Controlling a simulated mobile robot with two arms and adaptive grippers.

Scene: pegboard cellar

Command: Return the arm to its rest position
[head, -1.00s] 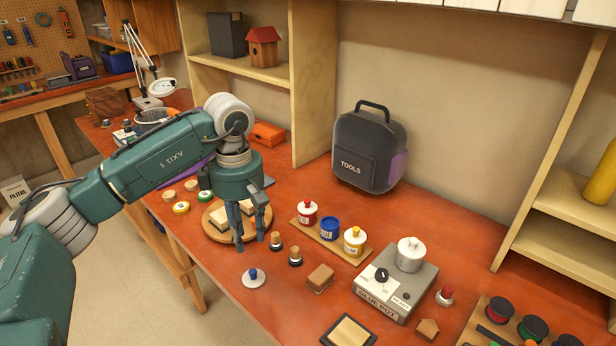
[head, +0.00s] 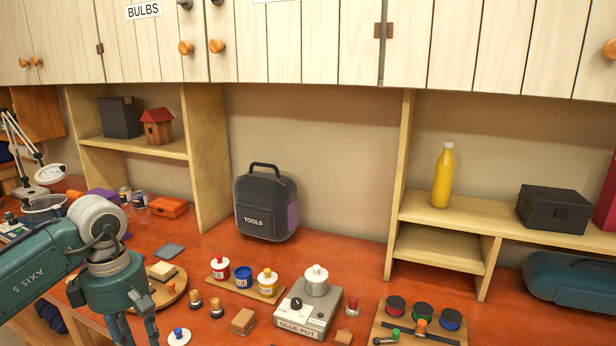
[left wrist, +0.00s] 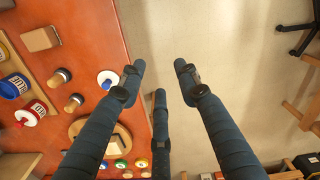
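My left arm comes in at the lower left of the head view, with its gripper (head: 132,330) pointing down near the front of the red bench. The left wrist view shows its dark fingers (left wrist: 160,82) spread apart with nothing between them. There, the bench edge runs beside the fingers and pale floor (left wrist: 235,60) lies below and right of them. A white disc with a blue knob (head: 179,336) sits on the bench just right of the gripper; it also shows in the left wrist view (left wrist: 106,77). My right gripper is in neither view.
Close to the arm are a round wooden board (head: 176,292) and two small stampers (head: 196,299). Further right stand a paint-jar rack (head: 266,291), a glue pot unit (head: 305,312) and a spool board (head: 437,332). A tool bag (head: 266,205) stands behind.

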